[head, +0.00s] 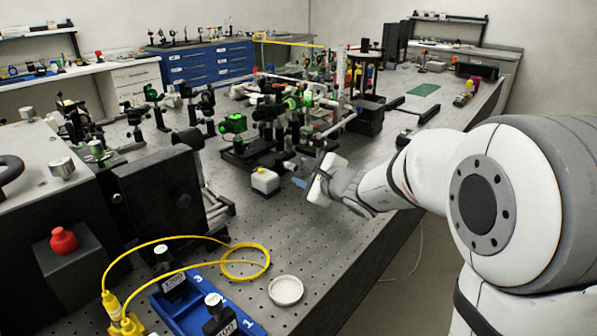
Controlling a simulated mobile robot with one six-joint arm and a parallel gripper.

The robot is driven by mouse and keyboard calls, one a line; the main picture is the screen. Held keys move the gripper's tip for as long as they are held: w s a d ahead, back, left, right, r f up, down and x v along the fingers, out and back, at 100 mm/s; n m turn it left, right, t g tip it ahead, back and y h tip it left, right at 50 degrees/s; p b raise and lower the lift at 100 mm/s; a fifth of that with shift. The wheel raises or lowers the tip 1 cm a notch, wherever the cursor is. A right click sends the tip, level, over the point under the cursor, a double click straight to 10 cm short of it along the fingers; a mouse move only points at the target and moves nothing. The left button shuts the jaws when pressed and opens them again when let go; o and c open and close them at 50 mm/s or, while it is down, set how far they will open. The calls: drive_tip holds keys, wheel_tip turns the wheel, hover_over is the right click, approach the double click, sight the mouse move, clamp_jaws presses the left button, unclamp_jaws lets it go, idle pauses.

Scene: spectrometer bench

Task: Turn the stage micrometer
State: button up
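My gripper (306,181) is at the end of my arm, which reaches in from the right over the optical bench (300,240). It is small here and partly turned away, so I cannot tell whether its fingers are apart. A crowded group of optical mounts and stages (268,128), some lit green, stands just beyond and to the left of it. The stage micrometer cannot be picked out for certain among these parts.
A large black block (160,200) and a red knob (63,240) are at left. A yellow cable (245,262) loops in front, near a blue tray (190,312) and a round white dish (286,290). The bench's right edge runs below my arm.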

sight(296, 168)
drive_tip(key=shift+x, duration=1.6)
drive_tip(key=shift+c, duration=0.3)
clamp_jaws()
